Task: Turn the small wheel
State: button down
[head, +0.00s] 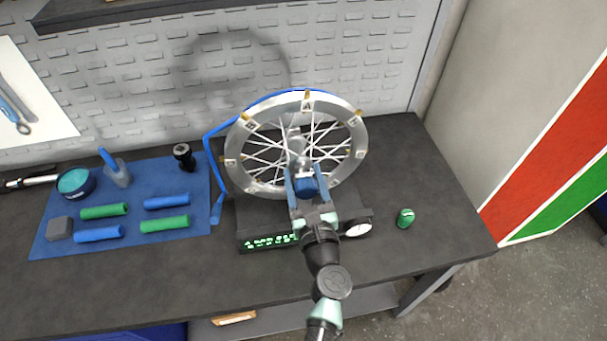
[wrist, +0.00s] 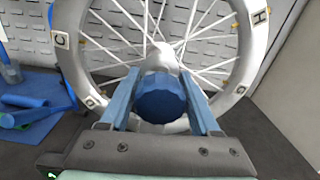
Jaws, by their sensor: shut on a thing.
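The small spoked wheel (head: 239,175) stands upright on a dark stand on the workbench, with letter labels around its silver rim. It fills much of the wrist view (wrist: 72,62). A blue faceted knob (wrist: 162,100) sits at the front of its hub. My gripper (head: 305,186) is in front of the hub, with its two blue fingers on either side of the knob, shut on it. In the wrist view my gripper (wrist: 162,105) shows a finger at the left and right of the knob. My arm hides the lower middle of the wheel.
The stand base (head: 255,241) has a green lit display and a white dial (head: 358,230). A green object (head: 405,218) stands to the right. A blue mat (head: 65,220) with grips and pots lies left.

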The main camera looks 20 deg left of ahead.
jog(key=shift+c, duration=1)
grip_release()
jog(key=b+v, duration=0.2)
jog(key=v, duration=1.1)
